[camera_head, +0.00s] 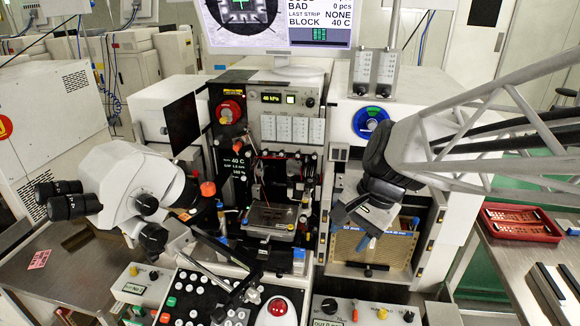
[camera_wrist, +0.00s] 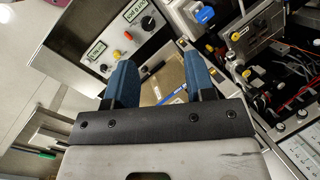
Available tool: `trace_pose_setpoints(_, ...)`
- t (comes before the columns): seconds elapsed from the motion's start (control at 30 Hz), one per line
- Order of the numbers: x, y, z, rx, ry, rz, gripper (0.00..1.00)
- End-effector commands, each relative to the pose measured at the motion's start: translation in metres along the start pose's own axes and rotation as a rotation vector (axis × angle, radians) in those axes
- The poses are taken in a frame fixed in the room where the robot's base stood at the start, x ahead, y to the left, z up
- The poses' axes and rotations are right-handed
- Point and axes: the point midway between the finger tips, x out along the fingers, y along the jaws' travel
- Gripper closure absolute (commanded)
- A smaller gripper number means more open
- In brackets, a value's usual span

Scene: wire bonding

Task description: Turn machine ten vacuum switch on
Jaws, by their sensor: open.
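My gripper (camera_head: 353,228) is in front of the machine, over the brown slotted magazine (camera_head: 345,258) at the right of the work stage. Its two blue fingers stand apart with nothing between them in the wrist view (camera_wrist: 157,72). I cannot tell which control is machine ten's vacuum switch, as the labels are too small. A unit with a lit kPa display (camera_head: 271,98) and a dark knob (camera_head: 310,101) sits high on the machine. The lower right control box (camera_head: 340,322) has a black knob, an orange control and a yellow button, clear of the gripper.
A microscope (camera_head: 130,185) stands at the left. The keypad panel with a red trackball (camera_head: 277,307) is at the front. Another control box (camera_head: 140,290) is at the lower left. A red tray (camera_head: 520,222) lies on the right bench. A monitor hangs above the machine.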

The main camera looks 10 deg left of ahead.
Motion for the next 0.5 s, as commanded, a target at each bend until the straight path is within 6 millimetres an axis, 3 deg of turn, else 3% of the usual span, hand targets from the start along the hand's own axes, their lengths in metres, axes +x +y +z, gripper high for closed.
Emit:
trace_pose_setpoints(0.2, 0.028, -0.061, 0.001, 0.16, -0.146, -0.037, 0.5)
trace_pose_setpoints(0.5, 0.068, -0.134, 0.006, 0.356, -0.309, -0.045, 0.5)
